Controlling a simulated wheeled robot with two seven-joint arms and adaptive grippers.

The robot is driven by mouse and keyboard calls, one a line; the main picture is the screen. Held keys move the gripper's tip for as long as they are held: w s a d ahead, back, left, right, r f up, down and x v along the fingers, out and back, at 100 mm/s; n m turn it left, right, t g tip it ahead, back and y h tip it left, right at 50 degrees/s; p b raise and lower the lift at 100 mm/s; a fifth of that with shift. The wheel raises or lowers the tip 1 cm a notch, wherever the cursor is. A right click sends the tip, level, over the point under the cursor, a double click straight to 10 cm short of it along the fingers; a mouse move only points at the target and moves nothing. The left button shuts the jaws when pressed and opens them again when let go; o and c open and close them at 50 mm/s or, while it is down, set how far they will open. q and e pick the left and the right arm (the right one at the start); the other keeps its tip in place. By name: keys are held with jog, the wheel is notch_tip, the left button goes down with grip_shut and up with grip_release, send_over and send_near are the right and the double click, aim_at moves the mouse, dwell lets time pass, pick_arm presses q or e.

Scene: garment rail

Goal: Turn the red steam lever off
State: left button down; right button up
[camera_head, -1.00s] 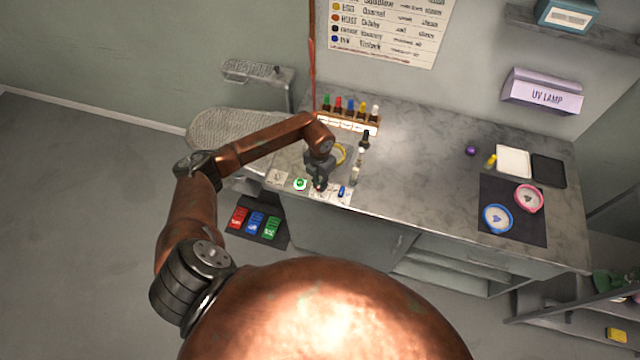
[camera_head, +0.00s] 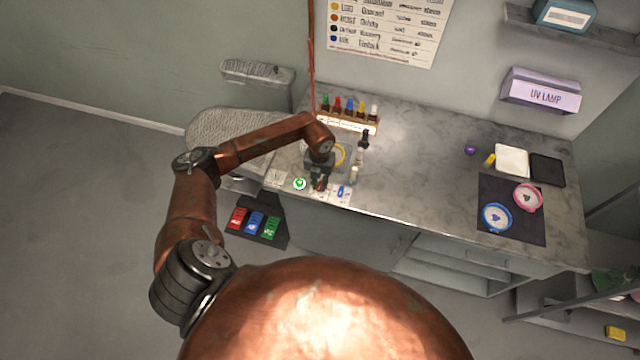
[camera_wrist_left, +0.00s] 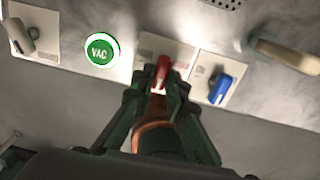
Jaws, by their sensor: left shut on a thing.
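The red steam lever (camera_wrist_left: 162,72) sits on a pale plate on the counter's front edge, between the green VAC button and the blue lever in the left wrist view. My left gripper (camera_wrist_left: 158,92) is shut on the red lever, with a fingertip at each side of its handle. In the head view my left gripper (camera_head: 319,184) reaches down to the counter's front edge and hides most of the red lever. My right gripper is not in view.
Close beside the gripper are the green VAC button (camera_wrist_left: 100,51), the blue lever (camera_wrist_left: 220,88) and a grey lever (camera_wrist_left: 22,36). A bottle rack (camera_head: 346,122) stands behind. The counter's middle (camera_head: 420,150) is clear.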

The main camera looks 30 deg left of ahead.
aim_at(319, 186)
pick_arm(q)
jog(key=c, duration=2)
grip_release()
jog(key=shift+o, duration=0.3)
notch_tip(319, 186, up, 12)
